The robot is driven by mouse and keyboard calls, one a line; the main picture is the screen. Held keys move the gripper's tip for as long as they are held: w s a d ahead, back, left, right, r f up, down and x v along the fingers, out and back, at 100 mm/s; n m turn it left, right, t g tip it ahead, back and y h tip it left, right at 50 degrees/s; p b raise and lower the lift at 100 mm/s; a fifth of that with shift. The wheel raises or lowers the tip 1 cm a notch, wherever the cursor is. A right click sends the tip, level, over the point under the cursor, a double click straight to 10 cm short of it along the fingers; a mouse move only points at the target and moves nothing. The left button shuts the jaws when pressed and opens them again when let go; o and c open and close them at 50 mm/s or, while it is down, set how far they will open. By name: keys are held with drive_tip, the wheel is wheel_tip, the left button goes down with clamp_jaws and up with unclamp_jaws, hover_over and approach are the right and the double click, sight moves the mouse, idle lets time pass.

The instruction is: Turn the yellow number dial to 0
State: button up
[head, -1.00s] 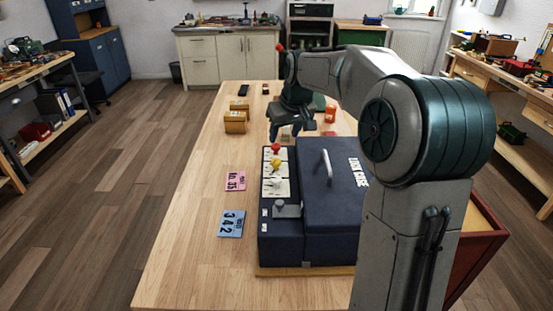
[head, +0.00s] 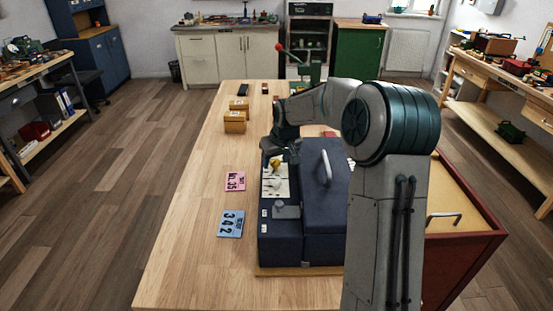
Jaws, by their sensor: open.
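The yellow number dial (head: 274,163) sits on the pale panel (head: 268,186) along the left of a dark blue case (head: 322,236). Only part of the dial shows, and its number is too small to read. My gripper (head: 281,153) is open and low over the far end of the panel, right at the yellow dial. It hides the red dial behind it. I cannot tell whether the fingers touch the yellow dial or only stand around it. A whitish dial lies on the near side of the yellow one.
A grey lever (head: 286,210) is at the panel's near end, and a handle (head: 325,168) stands on the case lid. A pink card (head: 235,181) and a blue card (head: 231,223) lie left of the case. Small boxes (head: 235,122) stand farther back.

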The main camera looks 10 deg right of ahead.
drive_tip(key=c, duration=0.9)
drive_tip(key=shift+c, duration=0.2)
